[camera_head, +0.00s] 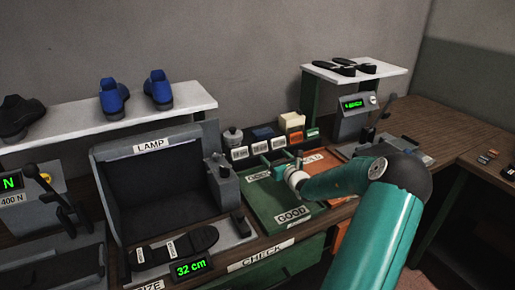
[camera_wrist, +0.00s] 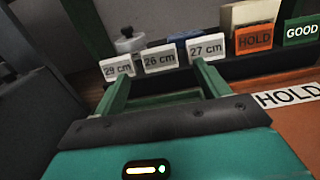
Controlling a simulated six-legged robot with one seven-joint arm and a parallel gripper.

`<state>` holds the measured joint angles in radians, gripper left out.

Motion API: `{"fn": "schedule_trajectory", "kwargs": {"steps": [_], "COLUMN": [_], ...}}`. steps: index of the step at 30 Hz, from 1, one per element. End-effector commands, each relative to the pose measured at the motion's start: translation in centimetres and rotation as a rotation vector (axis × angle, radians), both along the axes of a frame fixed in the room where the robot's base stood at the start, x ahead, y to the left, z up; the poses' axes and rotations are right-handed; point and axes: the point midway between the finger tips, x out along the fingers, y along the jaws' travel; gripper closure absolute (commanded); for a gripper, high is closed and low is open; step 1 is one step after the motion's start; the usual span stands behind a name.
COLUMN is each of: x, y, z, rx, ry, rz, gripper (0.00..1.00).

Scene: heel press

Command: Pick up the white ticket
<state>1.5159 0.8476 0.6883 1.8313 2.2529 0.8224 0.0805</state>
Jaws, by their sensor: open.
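Several white tickets stand in a row on a dark rack. In the wrist view they read 29 cm (camera_wrist: 118,67), 26 cm (camera_wrist: 159,58) and 27 cm (camera_wrist: 206,49). The head view shows white tickets (camera_head: 240,153) at the back of the green GOOD tray (camera_head: 262,200). My gripper (camera_wrist: 162,74) is open and empty, its two green fingers pointing at the row. The 26 cm ticket lies ahead between the fingertips; the right fingertip overlaps the 27 cm ticket's lower edge in the picture. In the head view my gripper (camera_head: 280,162) is over the green tray.
An orange HOLD ticket (camera_wrist: 255,38) and a green GOOD ticket (camera_wrist: 301,30) stand to the right. An orange HOLD tray (camera_wrist: 290,120) lies beside the green one. A grey LAMP box (camera_head: 150,190) stands left, with a black sole and a 32 cm display (camera_head: 190,268) before it.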

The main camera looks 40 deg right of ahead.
Motion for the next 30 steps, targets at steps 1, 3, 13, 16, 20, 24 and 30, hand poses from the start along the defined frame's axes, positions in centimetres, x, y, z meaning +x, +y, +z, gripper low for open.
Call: {"fn": "schedule_trajectory", "kwargs": {"steps": [1, 3, 13, 16, 20, 24, 30], "x": [1.1, 2.4, 5.7, 7.3, 9.2, 10.1, 10.1], "y": [-0.1, -0.4, -1.4, -1.7, -2.3, -2.7, -2.7], "z": [0.0, -0.1, -0.1, -0.2, -0.2, -0.2, -0.2], "rx": [0.002, 0.003, 0.001, 0.003, 0.002, 0.0, 0.0], "ry": [-0.002, -0.002, 0.0, -0.001, -0.002, 0.001, 0.001], "rz": [0.004, 0.004, 0.006, 0.008, 0.008, 0.007, 0.007], "gripper": [0.25, 0.25, 0.25, 0.25, 0.25, 0.25, 0.27]}}
